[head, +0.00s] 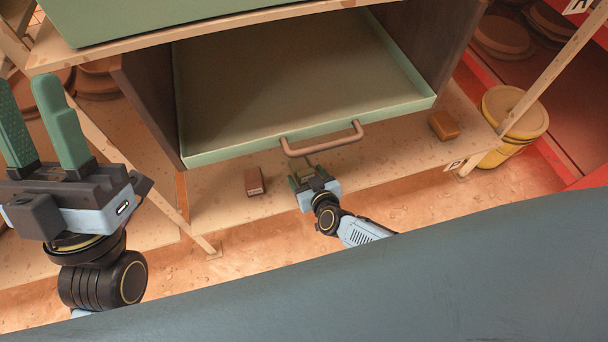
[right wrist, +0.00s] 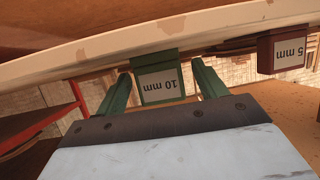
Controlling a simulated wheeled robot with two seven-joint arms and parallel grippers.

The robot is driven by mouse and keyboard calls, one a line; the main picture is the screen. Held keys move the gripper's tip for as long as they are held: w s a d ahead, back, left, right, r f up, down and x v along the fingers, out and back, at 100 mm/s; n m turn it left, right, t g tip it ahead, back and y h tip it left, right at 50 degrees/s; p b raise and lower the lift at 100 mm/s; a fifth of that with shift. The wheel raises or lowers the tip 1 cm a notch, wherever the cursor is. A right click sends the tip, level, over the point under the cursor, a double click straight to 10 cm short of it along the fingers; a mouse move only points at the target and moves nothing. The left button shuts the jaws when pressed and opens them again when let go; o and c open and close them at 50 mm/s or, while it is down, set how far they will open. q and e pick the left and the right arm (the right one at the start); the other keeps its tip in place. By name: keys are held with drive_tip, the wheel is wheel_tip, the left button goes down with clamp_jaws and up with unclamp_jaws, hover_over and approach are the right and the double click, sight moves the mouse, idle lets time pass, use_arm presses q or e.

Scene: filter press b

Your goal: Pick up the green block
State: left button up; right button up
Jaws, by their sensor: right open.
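The green block (right wrist: 160,78), with a white "10 mm" label, shows in the right wrist view at the edge of a pale shelf board. My right gripper (head: 308,174) is open. In the right wrist view its two green fingers stand on either side of the block, with a narrow gap at each side. In the head view the gripper largely hides the block, below the drawer handle. My left gripper (head: 26,88) is open and empty, raised at the far left of the head view.
A red-brown block (head: 254,182) labelled "5 mm" (right wrist: 284,50) lies left of the right gripper in the head view. An orange-brown block (head: 444,125) lies to the right. An open green drawer (head: 310,140) with a brown handle (head: 322,147) overhangs the wooden shelf. Yellow round containers (head: 514,112) stand at right.

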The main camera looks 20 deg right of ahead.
drive_tip(key=shift+w, duration=0.15)
drive_tip(key=c, duration=1.1)
drive_tip(key=shift+r, duration=0.1)
